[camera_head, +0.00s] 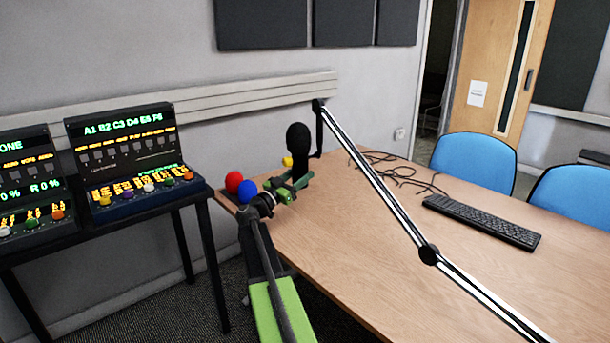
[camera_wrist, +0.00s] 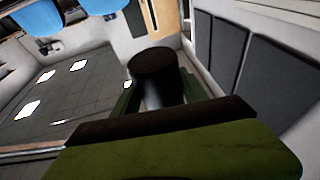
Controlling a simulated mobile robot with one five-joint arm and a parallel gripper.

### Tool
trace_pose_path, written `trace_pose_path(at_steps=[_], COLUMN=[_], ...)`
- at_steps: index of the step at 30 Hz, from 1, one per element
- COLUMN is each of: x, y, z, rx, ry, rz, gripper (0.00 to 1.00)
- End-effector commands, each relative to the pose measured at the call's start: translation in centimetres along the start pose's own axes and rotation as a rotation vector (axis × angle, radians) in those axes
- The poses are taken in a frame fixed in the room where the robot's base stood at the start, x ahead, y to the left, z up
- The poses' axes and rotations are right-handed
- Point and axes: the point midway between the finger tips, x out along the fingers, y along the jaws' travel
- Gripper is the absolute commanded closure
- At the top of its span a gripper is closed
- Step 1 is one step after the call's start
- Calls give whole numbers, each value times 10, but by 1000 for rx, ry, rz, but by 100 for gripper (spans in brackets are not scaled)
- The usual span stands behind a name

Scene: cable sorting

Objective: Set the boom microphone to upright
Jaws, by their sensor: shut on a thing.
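The boom microphone (camera_head: 298,139) is black with a rounded foam head and stands about upright in the head view, above the table's far left corner. It hangs at the end of a jointed boom arm (camera_head: 375,180) with white stripes. My gripper (camera_head: 290,187) is shut on the lower part of the microphone, with green fingers at its sides. In the wrist view the microphone's dark round body (camera_wrist: 155,75) sits between the green fingers (camera_wrist: 155,98). The exact contact is partly hidden.
The wooden table (camera_head: 400,240) bears a black keyboard (camera_head: 482,221) and loose black cables (camera_head: 400,172). Red (camera_head: 234,182) and blue (camera_head: 247,190) balls and a yellow object (camera_head: 287,161) are near the gripper. Control consoles (camera_head: 125,150) stand left. Blue chairs (camera_head: 474,160) are behind the table.

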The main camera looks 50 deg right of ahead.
Motion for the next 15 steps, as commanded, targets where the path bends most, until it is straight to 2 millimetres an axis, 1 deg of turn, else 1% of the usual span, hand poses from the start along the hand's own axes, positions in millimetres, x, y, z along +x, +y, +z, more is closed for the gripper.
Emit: trace_pose_path(at_steps=[1, 10, 11, 15], x=[-1, -6, -6, -7], y=[3, 1, 0, -1], z=[3, 2, 2, 1], rx=[8, 11, 11, 9], ry=[-9, -8, -9, -7], rz=[9, 5, 5, 2], gripper=[100, 100, 45, 27])
